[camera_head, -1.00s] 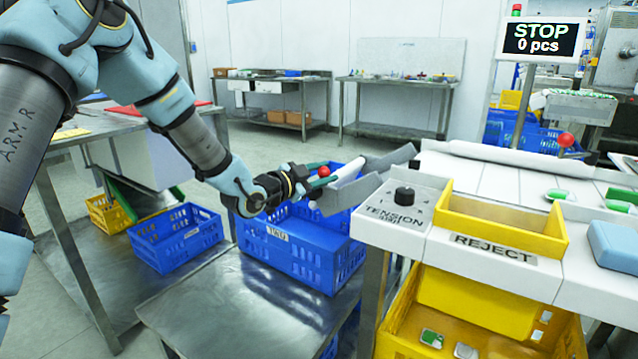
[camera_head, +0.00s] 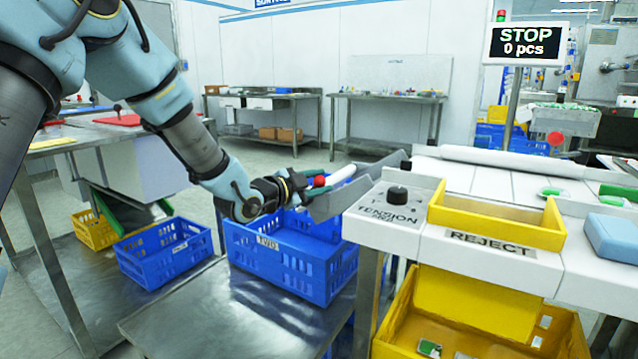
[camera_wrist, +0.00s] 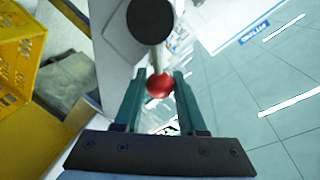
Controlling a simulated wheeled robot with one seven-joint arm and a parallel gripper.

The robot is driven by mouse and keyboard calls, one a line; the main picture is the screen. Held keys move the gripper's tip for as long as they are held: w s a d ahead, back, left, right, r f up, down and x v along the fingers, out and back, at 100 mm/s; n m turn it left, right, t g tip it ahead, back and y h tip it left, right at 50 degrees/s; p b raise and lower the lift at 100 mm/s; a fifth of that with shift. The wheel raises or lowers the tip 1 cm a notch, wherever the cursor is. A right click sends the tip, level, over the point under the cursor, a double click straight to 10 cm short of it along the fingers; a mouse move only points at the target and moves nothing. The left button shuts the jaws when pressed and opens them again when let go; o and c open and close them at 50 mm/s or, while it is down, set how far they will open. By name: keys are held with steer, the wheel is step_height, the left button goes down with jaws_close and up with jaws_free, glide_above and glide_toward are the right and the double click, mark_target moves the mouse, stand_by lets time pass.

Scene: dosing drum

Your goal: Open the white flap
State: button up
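The white flap (camera_head: 342,175) seems to be the pale piece by the grey metal chute (camera_head: 358,190), left of the white machine; I cannot tell its hinge or exact angle. A red ball knob (camera_head: 319,181) stands at its near-left end. The knob (camera_wrist: 159,85) shows in the wrist view on a thin rod leading to a black disc (camera_wrist: 150,20). My gripper (camera_head: 316,182) has green fingers on both sides of the knob. They look closed up against it in the wrist view (camera_wrist: 159,76). How the rod meets the flap is hidden.
A blue crate (camera_head: 290,262) stands below my gripper on a steel table (camera_head: 215,310). The white machine with a tension knob (camera_head: 397,192) and yellow reject bin (camera_head: 495,220) is close on the right. Another blue crate (camera_head: 165,252) is at left.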

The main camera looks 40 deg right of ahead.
steer(key=o, duration=0.4)
steer(key=shift+s, duration=0.1)
steer(key=shift+p, duration=0.3)
steer(key=n+p, duration=0.1)
steer(key=p, duration=0.1)
steer(key=w+r+n+p, duration=0.1)
steer(key=p, duration=0.1)
steer(key=shift+w+a+r, duration=0.2)
steer(key=shift+r, duration=0.05)
steer(key=n+p, duration=0.1)
steer(key=w+n+p, duration=0.1)
steer(key=p, duration=0.1)
steer(key=shift+w+a+r+n+g+h+p, duration=0.2)
steer(key=shift+w+n+g+h+p, duration=0.1)
steer(key=shift+n+h+p, duration=0.1)
steer(key=w+a+n+t+y+p, duration=0.1)
steer(key=w+a+n+y, duration=0.1)
steer(key=a, duration=0.7)
steer(key=w+a+f+n+t+y+p, duration=0.1)
steer(key=w+a+n+y+p, duration=0.1)
steer(key=a, duration=0.7)
steer(key=w+a+f+n+t+y+p, duration=0.1)
steer(key=w+a+n+t+y, duration=0.1)
steer(key=w+a, duration=0.4)
steer(key=a+n+y, duration=0.1)
steer(key=a+y, duration=0.1)
steer(key=shift+a+n, duration=0.3)
steer(key=shift+a, duration=0.1)
